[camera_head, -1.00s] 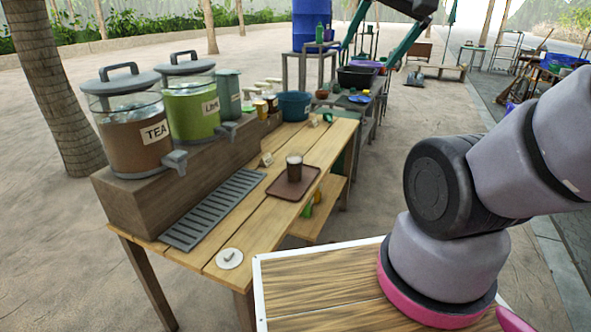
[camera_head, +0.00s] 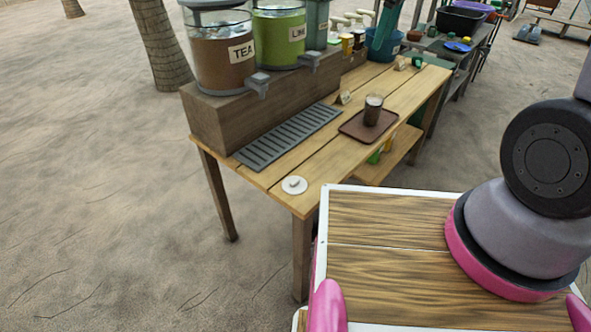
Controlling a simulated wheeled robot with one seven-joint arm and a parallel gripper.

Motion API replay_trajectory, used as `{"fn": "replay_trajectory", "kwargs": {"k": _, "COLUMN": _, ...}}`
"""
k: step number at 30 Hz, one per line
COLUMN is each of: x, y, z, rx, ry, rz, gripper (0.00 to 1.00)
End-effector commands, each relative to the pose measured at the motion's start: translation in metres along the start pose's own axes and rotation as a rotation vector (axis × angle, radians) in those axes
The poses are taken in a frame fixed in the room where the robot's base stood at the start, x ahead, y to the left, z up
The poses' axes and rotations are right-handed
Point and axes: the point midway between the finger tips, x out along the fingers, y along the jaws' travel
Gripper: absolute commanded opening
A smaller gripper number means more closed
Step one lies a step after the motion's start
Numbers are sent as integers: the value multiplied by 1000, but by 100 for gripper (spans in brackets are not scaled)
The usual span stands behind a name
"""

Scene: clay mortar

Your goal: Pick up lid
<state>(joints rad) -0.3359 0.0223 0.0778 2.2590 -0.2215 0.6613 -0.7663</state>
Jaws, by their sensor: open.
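A small round white lid (camera_head: 294,185) with a short knob lies flat near the front corner of the wooden table (camera_head: 303,200). Nothing covers it. The rest of the gripper is out of the picture. It is well away from the lid and holds nothing that I can see.
A grey slotted drip tray (camera_head: 288,137) lies behind the lid. Tea (camera_head: 224,68) and lime (camera_head: 278,40) dispensers stand on a wooden riser. A brown tray (camera_head: 352,133) holds a dark drink (camera_head: 373,111). Sandy ground is free left of the table.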

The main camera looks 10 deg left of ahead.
Motion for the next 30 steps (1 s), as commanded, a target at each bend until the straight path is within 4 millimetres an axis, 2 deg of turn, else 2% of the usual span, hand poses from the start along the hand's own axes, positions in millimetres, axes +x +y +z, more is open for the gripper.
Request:
{"fn": "replay_trajectory", "kwargs": {"k": 1, "x": 26, "y": -10, "z": -13, "rx": -119, "ry": -23, "rz": -26, "gripper": 55}}
{"fn": "replay_trajectory", "kwargs": {"k": 5, "x": 85, "y": -37, "z": -43, "rx": -439, "ry": -55, "rz": -80, "gripper": 55}}
{"fn": "replay_trajectory", "kwargs": {"k": 9, "x": 153, "y": -80, "z": -66, "rx": -784, "ry": -70, "rz": -151, "gripper": 55}}
{"fn": "replay_trajectory", "kwargs": {"k": 15, "x": 239, "y": -149, "z": -78, "rx": -1215, "ry": -60, "rz": -254, "gripper": 55}}
{"fn": "replay_trajectory", "kwargs": {"k": 18, "x": 267, "y": -175, "z": -78, "rx": -1358, "ry": -47, "rz": -290, "gripper": 55}}
{"fn": "replay_trajectory", "kwargs": {"k": 21, "x": 282, "y": -190, "z": -76, "rx": -1442, "ry": -37, "rz": -311, "gripper": 55}}
{"fn": "replay_trajectory", "kwargs": {"k": 30, "x": 324, "y": -204, "z": -67, "rx": -1480, "ry": -33, "rz": -322, "gripper": 55}}
